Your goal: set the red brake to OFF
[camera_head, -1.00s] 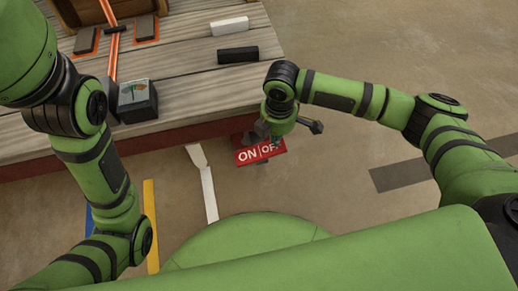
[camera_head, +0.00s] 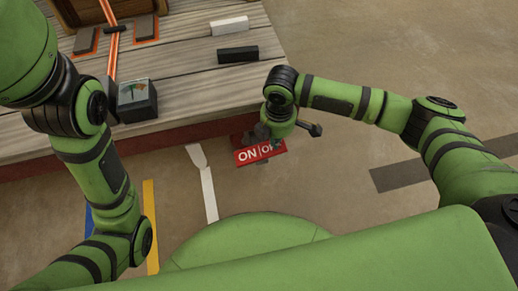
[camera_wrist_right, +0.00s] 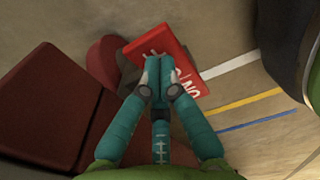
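The red brake's plate (camera_head: 247,156) with white ON and OFF lettering sits just below the front edge of the workbench. ON reads clearly in the head view, while OFF is partly covered by my right gripper (camera_head: 264,137). In the right wrist view, the red plate (camera_wrist_right: 160,42) lies behind the teal fingertips of my right gripper (camera_wrist_right: 158,63). The fingertips are together with nothing visible between them. I cannot tell whether they touch the plate. A dark red rounded part (camera_wrist_right: 103,62) shows beside the fingers.
The wooden workbench (camera_head: 190,60) carries a dial box (camera_head: 137,102), a black block (camera_head: 238,54), a white block (camera_head: 229,24) and an orange-edged bar (camera_head: 112,45). A dark red block (camera_wrist_right: 40,110) stands close to the right gripper. Floor right of the bench is open.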

